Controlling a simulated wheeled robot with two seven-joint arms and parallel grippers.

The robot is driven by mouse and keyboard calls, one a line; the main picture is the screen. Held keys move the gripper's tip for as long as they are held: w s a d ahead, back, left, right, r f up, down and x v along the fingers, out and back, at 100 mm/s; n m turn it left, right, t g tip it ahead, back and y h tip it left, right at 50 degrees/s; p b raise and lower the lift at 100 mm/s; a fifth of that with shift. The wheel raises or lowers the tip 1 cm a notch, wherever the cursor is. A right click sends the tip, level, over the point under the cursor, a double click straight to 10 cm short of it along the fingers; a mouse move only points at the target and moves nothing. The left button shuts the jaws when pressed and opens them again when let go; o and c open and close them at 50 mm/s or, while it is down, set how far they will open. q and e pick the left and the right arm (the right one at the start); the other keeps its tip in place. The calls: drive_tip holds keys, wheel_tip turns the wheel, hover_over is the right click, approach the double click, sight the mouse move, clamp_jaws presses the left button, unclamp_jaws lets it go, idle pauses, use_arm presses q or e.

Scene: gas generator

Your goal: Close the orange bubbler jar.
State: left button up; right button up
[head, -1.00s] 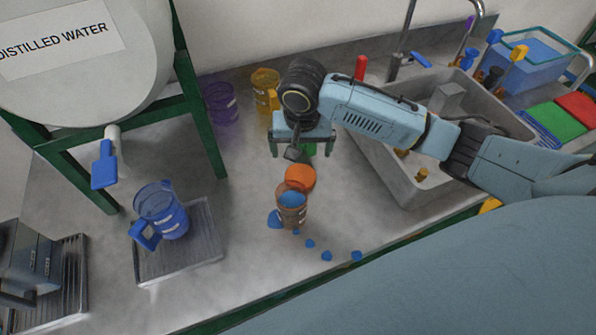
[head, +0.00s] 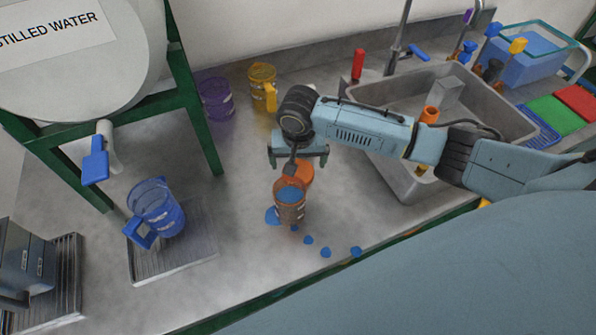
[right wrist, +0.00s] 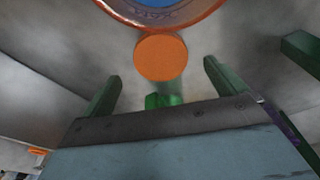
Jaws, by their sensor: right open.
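The orange bubbler jar (head: 290,212) stands upright and open on the counter, with blue material inside. Its rim (right wrist: 188,24) crosses the top of the right wrist view. A round orange lid (head: 306,174) is just behind the jar, off its mouth; it shows as a disc in the right wrist view (right wrist: 160,57). I cannot tell whether it is attached to the jar. My right gripper (head: 298,163) hovers above and behind the lid, open and empty. Its green fingers are spread on either side of the lid in the right wrist view (right wrist: 160,86). My left gripper is out of view.
Several blue lumps (head: 326,252) lie around the jar. A blue jug (head: 157,210) stands on a metal tray (head: 190,250) at left. Purple (head: 216,98) and yellow (head: 262,86) containers stand at the back. A sink (head: 405,180) is at right, under my right arm.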

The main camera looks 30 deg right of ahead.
sight(298, 172)
drive_tip(key=f, duration=0.3)
drive_tip(key=w+f+b, duration=0.1)
drive_tip(key=f, duration=0.1)
drive_tip(key=shift+d, duration=0.25)
drive_tip(key=c, duration=1.1)
drive_tip(key=shift+r, duration=0.15)
wheel_tip(298, 172, up, 18)
drive_tip(key=p, duration=0.2)
drive_tip(key=shift+p, duration=0.4)
